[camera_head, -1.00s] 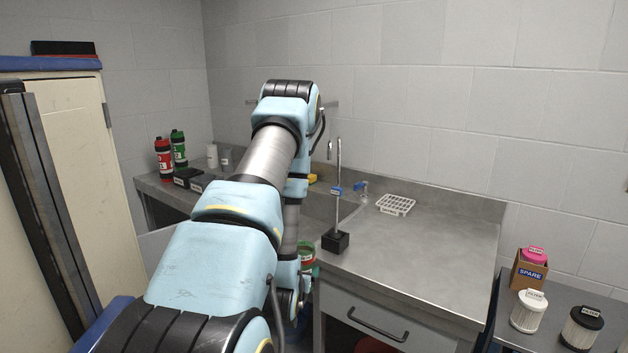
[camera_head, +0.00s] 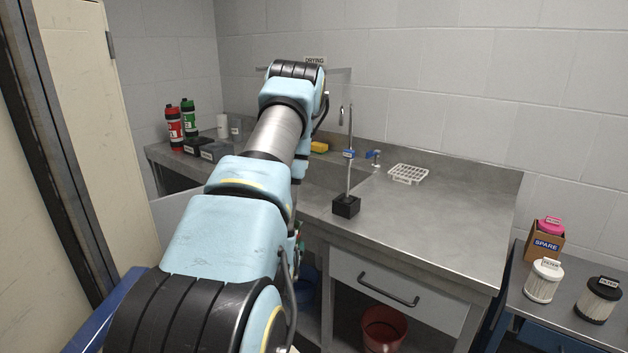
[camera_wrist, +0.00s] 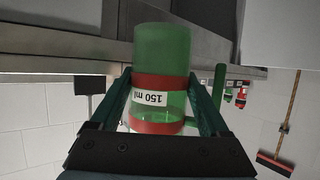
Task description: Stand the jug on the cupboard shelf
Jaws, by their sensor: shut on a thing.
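The jug (camera_wrist: 163,104) is see-through green with red bands and a "150 ml" label, which reads upside down in the wrist view. My gripper (camera_wrist: 160,82) is shut on it, one finger on each side. In the head view my arm hides the gripper and nearly all of the jug. Under the steel counter (camera_head: 440,215) is an open space below a drawer (camera_head: 385,290). A pale panel (camera_head: 180,212) stands at the counter's left front, partly behind my arm. I cannot tell which surface is the cupboard shelf.
A red bucket (camera_head: 383,328) and a blue bucket (camera_head: 306,287) stand under the counter. A tall cream cabinet (camera_head: 100,120) is at left, a side table with filters (camera_head: 543,280) at right.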

